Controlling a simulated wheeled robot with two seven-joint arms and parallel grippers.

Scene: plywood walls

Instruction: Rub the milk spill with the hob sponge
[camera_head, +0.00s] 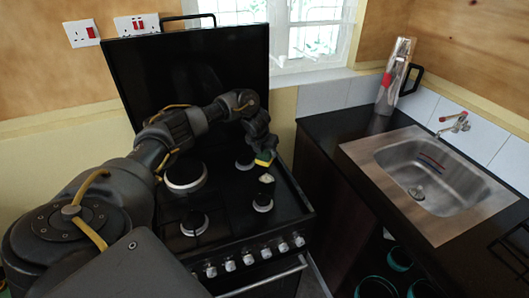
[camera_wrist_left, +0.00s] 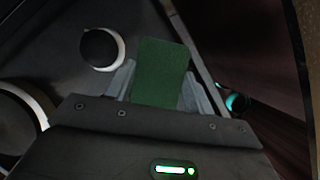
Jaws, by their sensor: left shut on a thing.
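My left gripper (camera_head: 263,150) is shut on the hob sponge (camera_head: 265,159), which is green and yellow. It holds the sponge over the right side of the black hob (camera_head: 226,206). In the left wrist view, the sponge's green face (camera_wrist_left: 163,68) stands out between the gripper's fingers (camera_wrist_left: 155,88). A small pale patch (camera_head: 266,178) shows just below the sponge, by the front right burner (camera_head: 263,198); it may be the milk spill, but I cannot tell for sure. I cannot tell whether the sponge touches the hob. My right gripper is not in view.
Several burners stand up from the hob, including a large one (camera_head: 186,176) on the left. The raised black lid (camera_head: 195,70) stands behind it.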

